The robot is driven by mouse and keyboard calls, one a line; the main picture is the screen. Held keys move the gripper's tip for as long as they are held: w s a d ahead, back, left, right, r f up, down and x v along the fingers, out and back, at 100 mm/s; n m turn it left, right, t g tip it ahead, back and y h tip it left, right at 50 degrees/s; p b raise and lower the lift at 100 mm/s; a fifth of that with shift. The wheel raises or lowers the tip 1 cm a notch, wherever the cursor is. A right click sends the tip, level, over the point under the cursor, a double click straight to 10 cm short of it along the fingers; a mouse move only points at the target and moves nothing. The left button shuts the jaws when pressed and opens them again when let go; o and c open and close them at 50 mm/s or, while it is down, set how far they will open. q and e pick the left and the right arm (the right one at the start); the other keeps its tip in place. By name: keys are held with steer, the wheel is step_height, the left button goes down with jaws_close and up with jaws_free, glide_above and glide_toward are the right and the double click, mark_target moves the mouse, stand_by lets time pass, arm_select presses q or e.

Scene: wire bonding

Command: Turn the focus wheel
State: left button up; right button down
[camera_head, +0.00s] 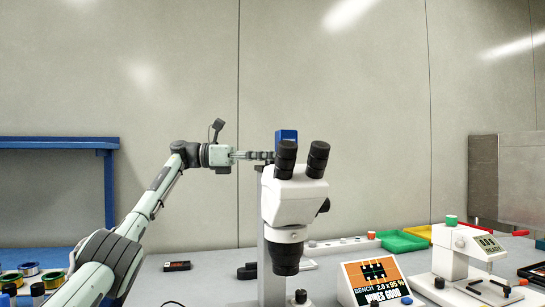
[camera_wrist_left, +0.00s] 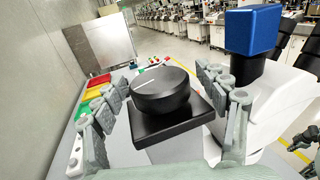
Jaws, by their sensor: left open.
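The focus wheel (camera_wrist_left: 160,92) is a black round knob with a white line on its top face. It sits on a black square block (camera_wrist_left: 172,122) beside the white microscope body (camera_wrist_left: 275,95) in the left wrist view. My left gripper (camera_wrist_left: 166,88) is open, with one finger on each side of the wheel; I cannot tell whether either touches it. In the head view the left gripper (camera_head: 262,155) reaches in behind the white microscope (camera_head: 293,195), at the height of the eyepieces. The wheel is not clearly visible there.
A blue box (camera_head: 287,136) stands at the microscope's top. A display box (camera_head: 375,283) and a white bonding machine (camera_head: 450,262) stand to the right. Green bins (camera_head: 402,241) lie at the back. Wire spools (camera_head: 28,269) are at the left. Bench around 200,285 is mostly clear.

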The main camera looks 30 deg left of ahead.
arm_select(q)
steer(key=v, duration=1.2)
stand_by(0.3)
steer(key=shift+w, duration=0.15)
steer(key=x, duration=1.2)
